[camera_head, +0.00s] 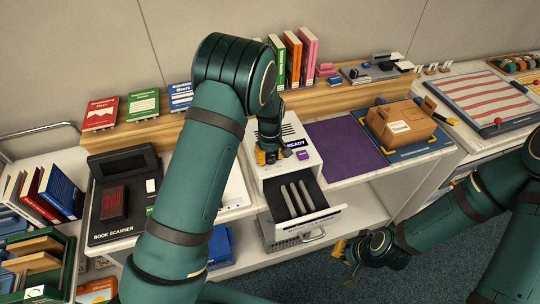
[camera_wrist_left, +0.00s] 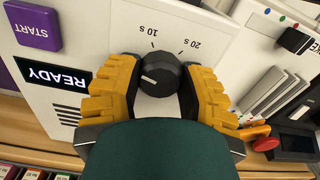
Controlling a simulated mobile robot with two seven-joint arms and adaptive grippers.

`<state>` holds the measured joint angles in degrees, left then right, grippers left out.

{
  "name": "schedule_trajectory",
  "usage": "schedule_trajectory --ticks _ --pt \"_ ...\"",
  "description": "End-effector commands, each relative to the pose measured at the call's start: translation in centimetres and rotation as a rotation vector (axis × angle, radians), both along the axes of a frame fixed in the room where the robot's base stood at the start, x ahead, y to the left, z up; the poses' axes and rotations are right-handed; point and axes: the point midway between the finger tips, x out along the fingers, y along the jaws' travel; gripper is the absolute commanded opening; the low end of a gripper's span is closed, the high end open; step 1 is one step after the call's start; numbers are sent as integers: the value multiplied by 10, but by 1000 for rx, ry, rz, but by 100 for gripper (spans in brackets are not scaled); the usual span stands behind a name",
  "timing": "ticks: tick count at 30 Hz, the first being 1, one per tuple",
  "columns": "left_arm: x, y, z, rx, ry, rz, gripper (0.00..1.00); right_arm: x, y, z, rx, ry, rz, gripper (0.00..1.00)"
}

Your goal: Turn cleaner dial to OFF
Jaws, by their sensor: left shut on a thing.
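The cleaner (camera_head: 300,160) is a white machine with a lit READY display, which also shows in the left wrist view (camera_wrist_left: 55,78), and a purple START button (camera_wrist_left: 33,25). Its black round dial (camera_wrist_left: 160,74) has a white pointer line aimed left in the left wrist view, towards the display side. The marks 10 s and 20 s show beyond the dial; no OFF mark is visible. My left gripper (camera_wrist_left: 158,88) is shut on the dial, its yellow fingers on either side. It also shows in the head view (camera_head: 266,156). My right gripper (camera_head: 345,250) hangs low, away from the cleaner.
A drawer with grey slats (camera_head: 293,202) sticks out below the cleaner's top. Books (camera_head: 290,60) line the shelf behind.

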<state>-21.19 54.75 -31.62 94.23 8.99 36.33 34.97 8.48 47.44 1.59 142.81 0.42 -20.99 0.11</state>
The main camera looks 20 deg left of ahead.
Motion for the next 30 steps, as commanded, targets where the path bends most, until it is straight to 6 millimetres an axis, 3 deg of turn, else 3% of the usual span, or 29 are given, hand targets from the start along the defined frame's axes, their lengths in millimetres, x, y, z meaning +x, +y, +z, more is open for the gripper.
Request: schedule_trajectory --ticks 12,30 --pt "-1 0 -1 1 2 238 4 0 0 5 1 0 0 0" --pt "-1 0 -1 0 3 292 4 0 0 6 1 0 0 0"
